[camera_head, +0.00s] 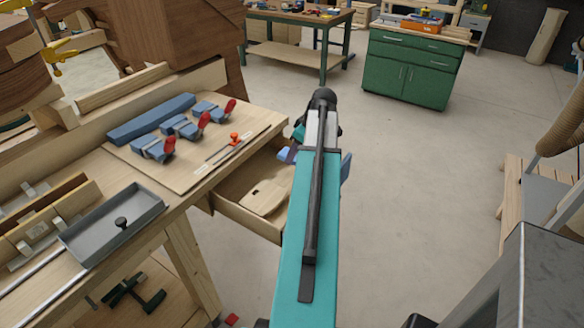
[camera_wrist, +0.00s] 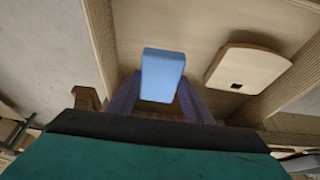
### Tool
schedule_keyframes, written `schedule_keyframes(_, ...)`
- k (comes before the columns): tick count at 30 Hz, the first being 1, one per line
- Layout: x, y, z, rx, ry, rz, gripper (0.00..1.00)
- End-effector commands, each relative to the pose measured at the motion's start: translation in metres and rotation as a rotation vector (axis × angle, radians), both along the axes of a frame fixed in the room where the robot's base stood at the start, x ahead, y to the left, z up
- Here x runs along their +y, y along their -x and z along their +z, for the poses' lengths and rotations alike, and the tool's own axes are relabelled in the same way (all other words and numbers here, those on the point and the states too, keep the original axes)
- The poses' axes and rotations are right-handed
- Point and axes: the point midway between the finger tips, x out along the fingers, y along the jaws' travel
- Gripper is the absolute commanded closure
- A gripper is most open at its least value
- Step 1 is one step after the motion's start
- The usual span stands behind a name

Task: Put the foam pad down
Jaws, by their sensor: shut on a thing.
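The light-blue foam pad (camera_wrist: 162,75) is a small rectangular block between the two bluish-purple fingers of my gripper (camera_wrist: 160,84) in the wrist view. My gripper is shut on it. Behind the pad in this view is the inside of an open wooden drawer (camera_wrist: 210,25). I cannot tell whether the pad touches the drawer floor. In the head view my teal arm hides most of the gripper, beside the right side of the open drawer (camera_head: 228,202). A bluish part shows left of the arm; I cannot tell whether it is the pad or a finger.
A pale wooden piece (camera_head: 265,196) with a dark slot lies in the drawer. The workbench above holds blue clamps with red ends (camera_head: 182,125), a long blue bar (camera_head: 150,118) and a grey tray (camera_head: 115,225). A green cabinet (camera_head: 412,70) stands behind open floor.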

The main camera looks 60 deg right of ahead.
Motion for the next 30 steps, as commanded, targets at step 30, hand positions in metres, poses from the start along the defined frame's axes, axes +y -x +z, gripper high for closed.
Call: schedule_keyframes(30,0.001,-0.001,-0.052,0.001,-0.002,0.002,0.75)
